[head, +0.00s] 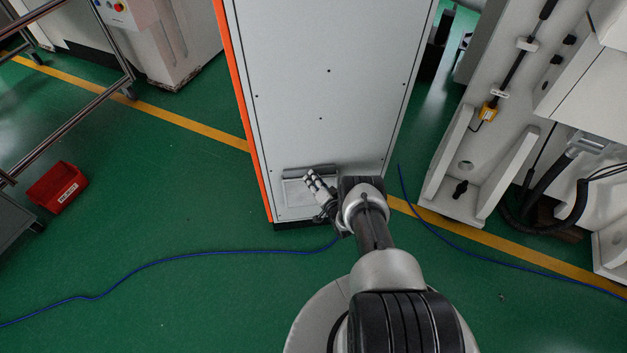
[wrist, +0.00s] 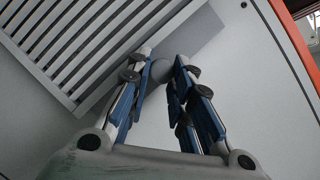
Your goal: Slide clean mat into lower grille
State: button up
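The lower grille (wrist: 85,45) is a light slatted panel low on the grey cabinet, and it also shows in the head view (head: 297,192). A plain darker grey strip (wrist: 203,38), which looks like the mat, runs along one long edge of the grille. In the head view the strip (head: 308,171) lies along the grille's top. My gripper (wrist: 165,62) is at the strip's outer edge, its blue-padded fingers partly closed on either side of a rounded grey tab there. The exact contact is hard to see. How far the mat reaches behind the grille is hidden.
The tall cabinet (head: 325,85) has an orange left edge. A red bin (head: 57,187) stands on the green floor at left. Blue cables (head: 190,255) cross the floor. White machinery (head: 455,170) stands at right. Open floor lies left of my arm.

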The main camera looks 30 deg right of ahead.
jog(key=o, duration=0.5)
jog(key=shift+s, duration=0.1)
jog(key=v, duration=1.1)
jog(key=shift+s+r, duration=0.15)
jog(key=shift+s, duration=0.25)
